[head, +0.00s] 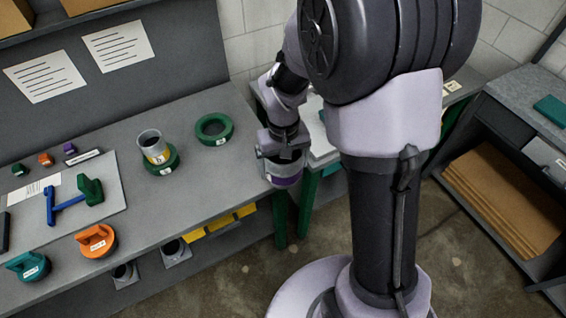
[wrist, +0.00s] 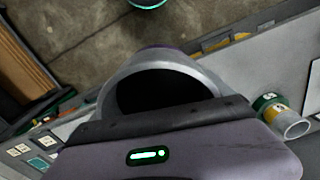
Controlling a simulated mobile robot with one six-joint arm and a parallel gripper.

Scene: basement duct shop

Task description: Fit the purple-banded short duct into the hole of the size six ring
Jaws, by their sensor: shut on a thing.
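The purple-banded short duct (head: 287,181) hangs in my gripper (head: 283,152), past the right part of the workbench. In the wrist view the duct (wrist: 188,62) is a grey tube with its dark open end facing the camera. My gripper (wrist: 165,110) is shut on its wall. A green ring (head: 229,134) with an empty hole lies flat on the bench, left of my gripper; its label is too small to read surely. Another green ring (head: 171,166) stands nearer the front edge with a yellow-banded duct (head: 152,142) upright in its hole.
The workbench (head: 205,190) is bare between the rings and its front edge. An orange lidded piece (head: 96,241), a teal one (head: 28,266) and a board with blue and green parts stand on the left. A second bench (head: 458,105) is behind my arm.

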